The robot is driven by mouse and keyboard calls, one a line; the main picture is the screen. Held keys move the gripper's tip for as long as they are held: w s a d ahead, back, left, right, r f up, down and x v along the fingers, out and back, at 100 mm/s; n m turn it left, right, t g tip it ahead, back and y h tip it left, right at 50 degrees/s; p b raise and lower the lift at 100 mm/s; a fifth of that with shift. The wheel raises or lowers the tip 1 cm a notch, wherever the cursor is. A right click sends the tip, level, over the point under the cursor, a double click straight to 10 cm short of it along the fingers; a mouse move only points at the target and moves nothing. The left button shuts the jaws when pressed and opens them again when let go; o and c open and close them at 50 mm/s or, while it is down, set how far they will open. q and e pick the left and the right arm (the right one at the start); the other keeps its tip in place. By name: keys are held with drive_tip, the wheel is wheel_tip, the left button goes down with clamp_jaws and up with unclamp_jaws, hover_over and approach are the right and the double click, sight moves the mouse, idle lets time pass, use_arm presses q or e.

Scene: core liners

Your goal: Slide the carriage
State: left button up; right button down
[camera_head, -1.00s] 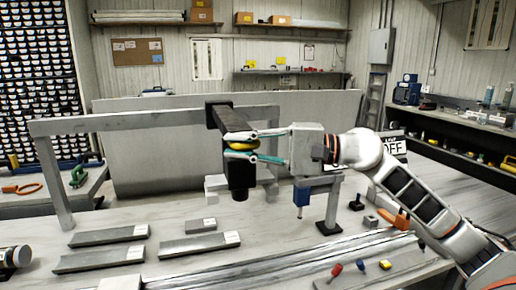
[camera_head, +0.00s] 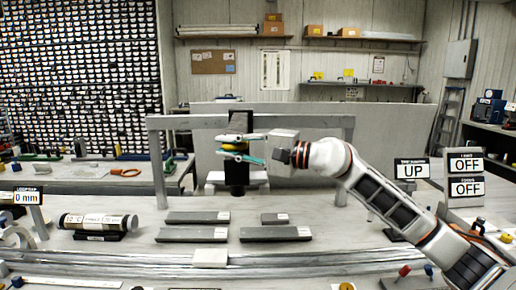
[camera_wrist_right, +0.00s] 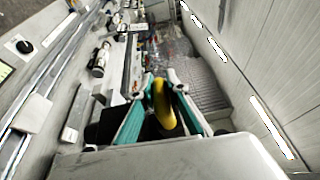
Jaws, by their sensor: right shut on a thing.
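The carriage (camera_head: 237,178) is a dark upright block hanging on a grey gantry frame (camera_head: 290,122), left of the middle of its crossbeam. A yellow grip (camera_head: 231,146) sits on the carriage's front. My right gripper (camera_head: 238,147), with teal fingers, reaches in from the right and is shut on the yellow grip. In the right wrist view the yellow grip (camera_wrist_right: 163,104) stands between the two teal fingers. The fingers hide part of the carriage. My left gripper is not in view.
Several dark grey trays (camera_head: 198,217) lie on the bench below the carriage. A labelled cylinder (camera_head: 98,221) lies at the left, near a 0 mm display (camera_head: 27,197). Signs read UP (camera_head: 412,171) and OFF (camera_head: 466,164) at the right. Metal rails (camera_head: 300,252) run along the front.

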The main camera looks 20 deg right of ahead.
drive_tip(key=w+a+p, duration=0.1)
drive_tip(key=w+a, duration=0.1)
drive_tip(key=a, duration=0.7)
drive_tip(key=shift+a+f, duration=0.15)
drive_tip(key=shift+a, duration=0.1)
drive_tip(key=shift+w, duration=0.1)
drive_tip(key=c, duration=2)
unclamp_jaws()
drive_tip(key=shift+o, duration=0.2)
drive_tip(key=shift+d, duration=0.15)
drive_tip(key=v, duration=1.1)
drive_tip(key=shift+s+d, duration=0.25)
drive_tip(key=shift+d, duration=0.05)
